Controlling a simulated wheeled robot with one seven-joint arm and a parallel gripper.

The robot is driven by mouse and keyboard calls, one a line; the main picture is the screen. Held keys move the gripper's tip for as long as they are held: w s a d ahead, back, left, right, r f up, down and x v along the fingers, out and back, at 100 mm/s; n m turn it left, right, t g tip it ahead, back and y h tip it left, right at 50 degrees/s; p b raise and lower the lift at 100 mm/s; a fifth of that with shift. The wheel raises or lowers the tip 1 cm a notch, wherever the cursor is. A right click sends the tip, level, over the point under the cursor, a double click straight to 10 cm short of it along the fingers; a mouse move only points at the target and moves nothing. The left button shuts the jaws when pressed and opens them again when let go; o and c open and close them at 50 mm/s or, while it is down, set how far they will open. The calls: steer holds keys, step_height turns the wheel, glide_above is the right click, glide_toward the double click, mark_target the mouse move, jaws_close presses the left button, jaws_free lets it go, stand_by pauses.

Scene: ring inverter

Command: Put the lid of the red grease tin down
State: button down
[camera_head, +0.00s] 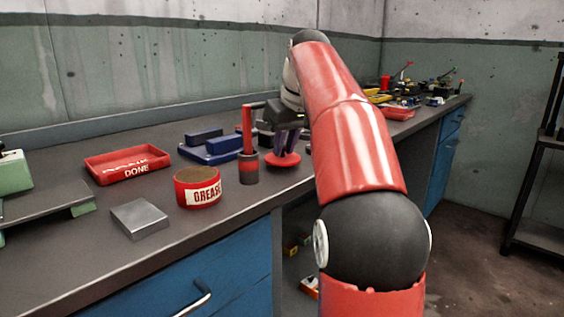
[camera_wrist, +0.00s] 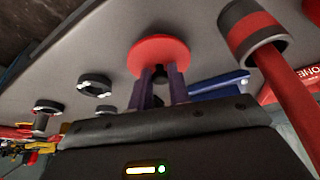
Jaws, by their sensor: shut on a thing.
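The red lid (camera_head: 283,160) is a round red disc, held by my gripper (camera_head: 287,143) near the front edge of the bench. In the wrist view the red lid (camera_wrist: 158,54) lies flat beyond the fingertips of my gripper (camera_wrist: 159,78), which are shut on a dark knob at its middle. I cannot tell whether the lid touches the bench. The grease tin (camera_head: 197,188) stands open to the left, red with a white GREASE label and a brown top surface.
A grey and red cylinder (camera_head: 248,167) with an upright red rod stands close left of the lid. A blue fixture (camera_head: 212,148) lies behind. A red DONE tray (camera_head: 127,164) and a metal block (camera_head: 139,219) are further left. Dark rings (camera_wrist: 96,85) lie near the lid.

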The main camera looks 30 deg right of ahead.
steer(key=shift+f, duration=0.65)
steer(key=shift+f+b, duration=0.25)
steer(key=shift+b, duration=0.05)
steer(key=c, duration=1.3)
jaws_free()
steer(key=shift+r, duration=0.1)
steer(key=shift+s+r+p, duration=0.1)
steer(key=shift+r+p, duration=0.25)
steer(key=shift+r, duration=0.2)
steer(key=p+v, duration=0.4)
steer(key=v, duration=0.7)
steer(key=shift+r, duration=0.1)
